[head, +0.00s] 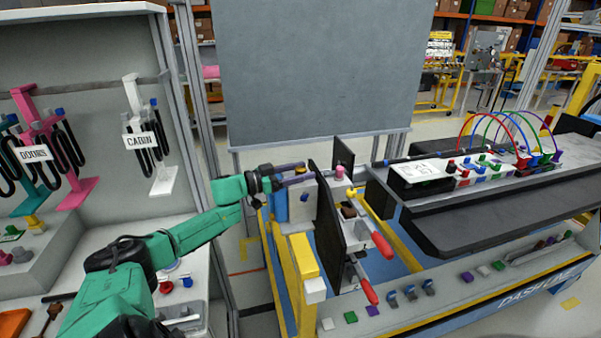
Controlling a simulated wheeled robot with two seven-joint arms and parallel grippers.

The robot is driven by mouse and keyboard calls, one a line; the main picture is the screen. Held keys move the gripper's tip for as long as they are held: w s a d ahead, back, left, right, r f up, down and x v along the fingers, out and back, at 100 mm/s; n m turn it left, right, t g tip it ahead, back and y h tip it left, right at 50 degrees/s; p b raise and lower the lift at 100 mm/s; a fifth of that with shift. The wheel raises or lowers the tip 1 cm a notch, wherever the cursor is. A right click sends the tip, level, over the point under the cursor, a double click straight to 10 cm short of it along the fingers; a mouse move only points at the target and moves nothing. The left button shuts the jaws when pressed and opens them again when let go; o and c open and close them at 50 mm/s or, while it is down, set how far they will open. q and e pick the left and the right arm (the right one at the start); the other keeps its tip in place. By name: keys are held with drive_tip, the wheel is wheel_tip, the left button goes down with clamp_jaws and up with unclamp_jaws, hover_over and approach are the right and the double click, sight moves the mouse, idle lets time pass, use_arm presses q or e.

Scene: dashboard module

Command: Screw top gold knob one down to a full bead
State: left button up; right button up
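My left gripper (292,173) reaches in from the left at the end of the green arm. Its dark fingers are at the top left of the dashboard module, above a blue part (304,197). A small yellowish spot shows at the fingertips, too small to name. I cannot tell whether the fingers are open or shut on something. A small yellow-gold knob (351,192) sits on the module to the right of the gripper, apart from it, below a pink knob (339,172). My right gripper is not in view.
Dark upright panels (329,222) stand just right of the gripper. Red-handled parts (382,245) stick out at the front. A yellow post (304,262) stands in front. A dark shelf with coloured hoops (513,139) is at right, and a white rack (205,238) at left.

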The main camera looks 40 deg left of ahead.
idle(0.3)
use_arm(q)
drive_tip(key=shift+v, duration=0.9)
drive_tip(key=p+v, duration=0.2)
drive_tip(key=v, duration=1)
drive_tip(key=shift+s+a+p, duration=0.15)
drive_tip(key=shift+s+p, duration=0.2)
drive_tip(key=shift+s, duration=0.05)
